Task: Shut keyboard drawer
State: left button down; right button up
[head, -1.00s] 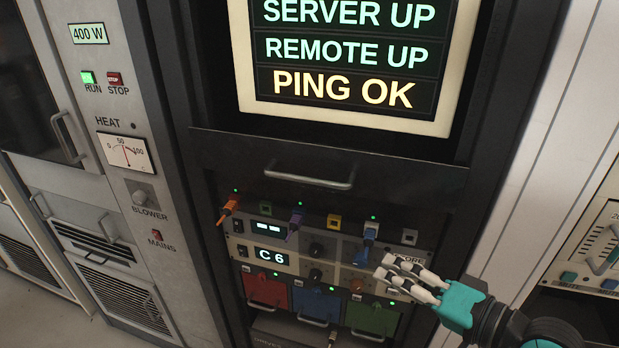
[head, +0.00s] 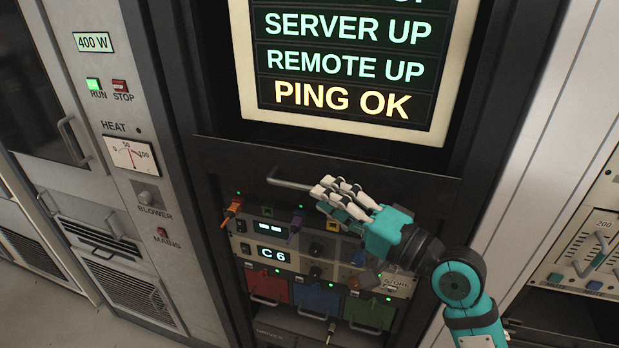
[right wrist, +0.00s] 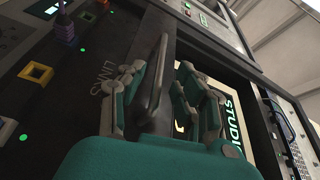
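The keyboard drawer (head: 225,157) is a dark panel below the lit screen. I cannot tell how far its front stands out from the rack. Its grey bar handle (head: 291,185) is partly hidden by my right gripper (head: 330,192), which is at the handle's right part. In the right wrist view, the handle (right wrist: 154,85) runs between the spread fingers of my right gripper (right wrist: 158,98). There is a gap on the finger sides, so it looks open around the bar. My left gripper is not in view.
The screen (head: 349,95) sits above the drawer. Below it is a patch panel with coloured plugs, such as an orange one (head: 232,210), and red, blue and green modules (head: 318,297). A grey cabinet (head: 140,200) stands at the left, with a meter and switches.

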aim_at(310, 189)
jog(key=shift+p+x, duration=0.4)
jog(key=shift+x, duration=1.9)
grip_shut()
jog(key=shift+w, duration=0.1)
